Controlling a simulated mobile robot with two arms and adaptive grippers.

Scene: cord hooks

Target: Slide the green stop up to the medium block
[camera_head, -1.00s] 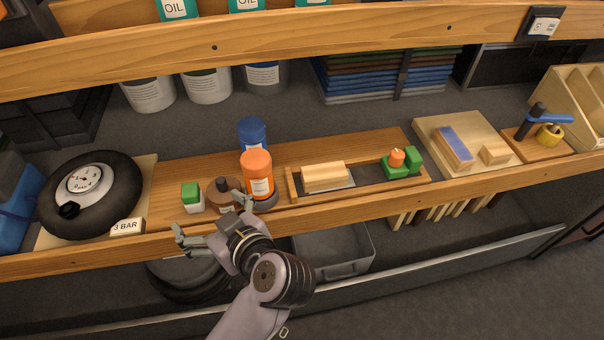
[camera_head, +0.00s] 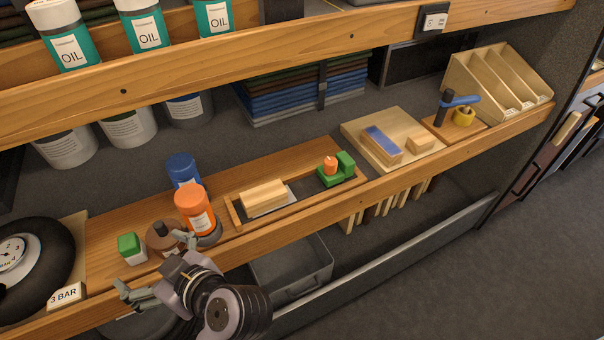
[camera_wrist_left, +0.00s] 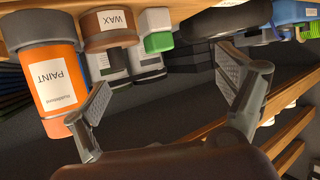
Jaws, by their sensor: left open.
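The green stop (camera_head: 345,166) sits at the right end of a shallow wooden track (camera_head: 300,199) on the shelf, with an orange knob (camera_head: 330,164) on its front part. A light wooden block (camera_head: 263,195) lies at the track's left end. Dark bare track separates the block from the stop. My left gripper (camera_head: 157,268) is open and empty at the shelf's front edge, left of the track, near the brown wax jar (camera_head: 163,238) and the orange paint bottle (camera_head: 195,210). In the left wrist view its spread fingers (camera_wrist_left: 168,98) hold nothing. My right gripper is not seen.
A blue bottle (camera_head: 184,170) and a green-capped container (camera_head: 131,247) stand near the paint bottle. A wooden board (camera_head: 372,128) with a blue-topped block lies right of the track. The upper shelf edge (camera_head: 250,57) overhangs behind. A grey bin (camera_head: 290,268) sits below.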

